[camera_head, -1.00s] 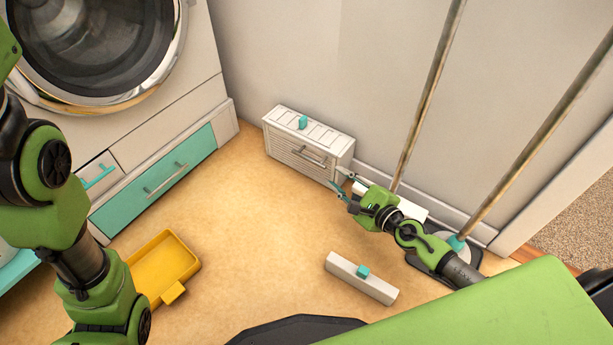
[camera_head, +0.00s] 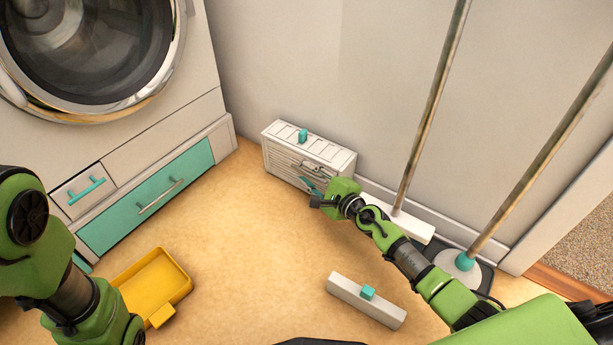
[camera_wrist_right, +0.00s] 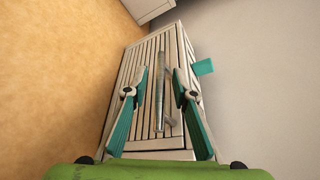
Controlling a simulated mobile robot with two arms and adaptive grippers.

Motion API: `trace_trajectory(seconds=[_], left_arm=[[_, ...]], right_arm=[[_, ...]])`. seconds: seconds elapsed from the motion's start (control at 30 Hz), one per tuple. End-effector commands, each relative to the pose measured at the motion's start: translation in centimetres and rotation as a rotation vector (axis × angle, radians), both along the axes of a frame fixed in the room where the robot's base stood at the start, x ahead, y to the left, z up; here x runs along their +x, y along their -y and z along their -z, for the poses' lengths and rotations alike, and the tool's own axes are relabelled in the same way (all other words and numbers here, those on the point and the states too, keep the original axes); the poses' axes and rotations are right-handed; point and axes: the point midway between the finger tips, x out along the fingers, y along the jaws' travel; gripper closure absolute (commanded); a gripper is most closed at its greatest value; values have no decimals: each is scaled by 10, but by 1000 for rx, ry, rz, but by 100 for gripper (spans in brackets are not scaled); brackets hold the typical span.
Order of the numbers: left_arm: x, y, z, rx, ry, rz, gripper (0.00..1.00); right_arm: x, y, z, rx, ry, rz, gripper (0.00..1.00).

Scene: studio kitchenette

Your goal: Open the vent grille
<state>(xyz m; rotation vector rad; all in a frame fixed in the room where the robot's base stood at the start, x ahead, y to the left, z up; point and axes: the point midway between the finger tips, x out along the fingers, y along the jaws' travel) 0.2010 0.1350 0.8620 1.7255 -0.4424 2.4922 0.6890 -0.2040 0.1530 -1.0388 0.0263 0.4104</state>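The vent grille (camera_head: 283,162) is the slatted front of a low white box (camera_head: 330,151) standing on the floor against the wall. A metal bar handle (camera_wrist_right: 161,90) runs across the slats. A teal knob (camera_head: 303,135) sits on the box's top. My right gripper (camera_head: 312,184) is close in front of the grille. In the right wrist view its teal fingers (camera_wrist_right: 160,88) are spread on either side of the handle, with gaps to it. Whether the fingertips reach past the bar is unclear. My left arm shows at the left edge; its gripper is out of view.
A yellow tray (camera_head: 157,280) and a white block with a teal knob (camera_head: 366,300) lie on the floor. Two poles (camera_head: 432,105) stand to the right of the box. The washing machine (camera_head: 100,60) is at left. Floor between is clear.

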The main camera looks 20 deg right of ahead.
Motion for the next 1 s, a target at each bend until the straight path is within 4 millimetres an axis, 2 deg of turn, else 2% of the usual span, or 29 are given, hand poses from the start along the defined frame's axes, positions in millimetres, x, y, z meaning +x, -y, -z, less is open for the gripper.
trace_trajectory(seconds=[0.17, 0.43, 0.47, 0.53, 0.57, 0.83, 1.0], left_arm=[[0, 0, 6, 0, 0, 0, 60], [0, 0, 5, 1, 0, 0, 60], [0, 0, 5, 1, 0, 0, 60], [0, 0, 5, 1, 0, 0, 60], [0, 0, 5, 1, 0, 0, 60], [0, 0, 2, 0, 0, 0, 60], [0, 0, -13, 0, -1, 0, 60]], right_arm=[[11, -4, 3, 0, 1, 1, 75], [12, -4, 2, 0, 0, 0, 75], [12, -4, 2, 0, 0, 0, 80], [12, -4, 2, 0, 0, 0, 98], [12, -4, 2, 0, 0, 0, 100], [11, -5, 2, 1, -1, 5, 100], [9, -11, -1, 5, -3, 36, 100]])
